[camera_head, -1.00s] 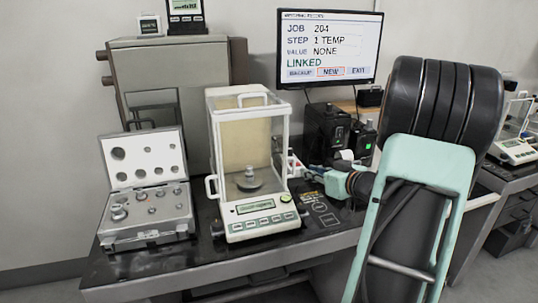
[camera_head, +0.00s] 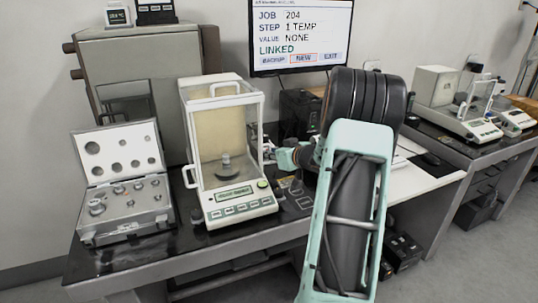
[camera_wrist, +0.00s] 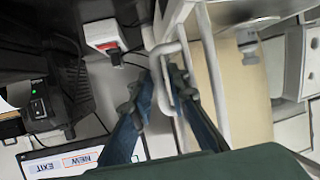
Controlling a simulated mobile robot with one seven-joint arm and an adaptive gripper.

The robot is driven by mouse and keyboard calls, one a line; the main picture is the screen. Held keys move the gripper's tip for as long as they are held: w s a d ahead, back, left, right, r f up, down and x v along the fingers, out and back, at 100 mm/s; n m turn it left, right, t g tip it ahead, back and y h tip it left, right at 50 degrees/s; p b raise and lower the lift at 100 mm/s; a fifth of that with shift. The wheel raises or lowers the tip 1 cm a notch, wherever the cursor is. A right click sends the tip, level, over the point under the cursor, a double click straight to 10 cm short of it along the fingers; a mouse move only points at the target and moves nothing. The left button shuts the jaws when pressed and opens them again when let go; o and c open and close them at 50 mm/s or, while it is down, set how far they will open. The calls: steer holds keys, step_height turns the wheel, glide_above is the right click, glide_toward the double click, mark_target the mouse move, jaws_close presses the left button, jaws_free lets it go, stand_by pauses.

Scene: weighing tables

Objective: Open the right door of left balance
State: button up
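The left balance (camera_head: 240,208) stands on the dark table in the head view, with a glass draft shield and a weight (camera_head: 226,163) on its pan. Its right door (camera_head: 255,135) is the glass side facing my arm. In the wrist view, the pale door handle (camera_wrist: 166,92) lies between my fingertips, near the right one. My gripper (camera_wrist: 162,78) has its two fingers apart on either side of this handle. Contact with the handle is not clear. In the head view my arm and the balance mostly hide the gripper. I cannot tell whether the door is slightly open.
An open case of weights (camera_head: 125,198) stands left of the balance. A monitor (camera_head: 301,35) stands behind, and dark devices (camera_head: 300,112) stand below it. A second table (camera_head: 470,150) with another balance (camera_head: 458,122) is at the right.

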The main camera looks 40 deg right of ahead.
steer(key=shift+w, duration=0.2)
jaws_close()
stand_by(0.3)
